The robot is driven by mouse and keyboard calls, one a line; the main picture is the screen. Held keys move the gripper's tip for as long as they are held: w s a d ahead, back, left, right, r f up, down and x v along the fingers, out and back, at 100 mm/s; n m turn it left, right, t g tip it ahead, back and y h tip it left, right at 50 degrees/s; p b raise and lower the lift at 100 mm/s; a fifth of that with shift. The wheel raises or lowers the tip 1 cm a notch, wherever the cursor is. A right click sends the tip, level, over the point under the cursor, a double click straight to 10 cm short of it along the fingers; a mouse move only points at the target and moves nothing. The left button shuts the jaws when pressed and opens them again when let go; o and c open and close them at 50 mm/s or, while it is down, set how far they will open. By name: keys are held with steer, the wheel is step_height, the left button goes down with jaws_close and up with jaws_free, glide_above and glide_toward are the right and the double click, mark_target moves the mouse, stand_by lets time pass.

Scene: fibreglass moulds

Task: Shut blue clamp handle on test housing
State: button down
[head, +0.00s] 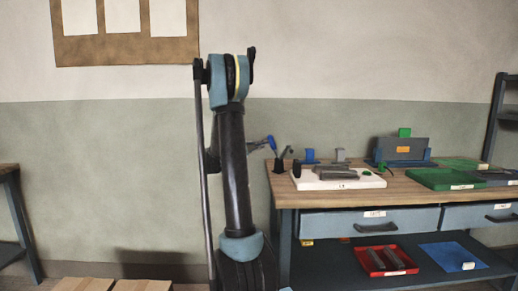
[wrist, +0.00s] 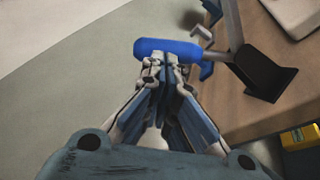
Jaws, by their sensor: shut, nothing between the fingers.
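The blue clamp handle (wrist: 168,49) lies across the top middle of the wrist view, on a grey rod leading right to a black bracket (wrist: 265,72) on the wooden bench. My gripper (wrist: 160,62) is shut and empty, its fingertips right at the handle's near side. I cannot tell whether they touch it. In the head view the handle (head: 271,142) shows small and raised at the bench's left end, beside my gripper (head: 258,146). A white base (head: 340,184) with grey parts stands just right of it; I cannot tell which part is the test housing.
The wooden bench (head: 400,196) also carries a green tray (head: 437,180) and a grey panel (head: 403,150) with a green block. Drawers and a shelf with a red tray (head: 386,262) are below. A yellow object (wrist: 300,138) sits by the bench edge.

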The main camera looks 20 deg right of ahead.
steer(key=shift+r, duration=0.1)
steer(key=shift+s+d+r+m+g+y, duration=0.15)
steer(key=shift+s+r+m+y, duration=0.25)
steer(key=shift+m, duration=0.45)
steer(key=shift+s+d+r+m+g+y, duration=0.2)
steer(key=shift+s+r+m, duration=0.4)
steer(key=shift+m, duration=0.25)
steer(key=shift+s+d+r, duration=0.15)
steer(key=shift+s+r, duration=0.1)
steer(key=shift+s, duration=0.25)
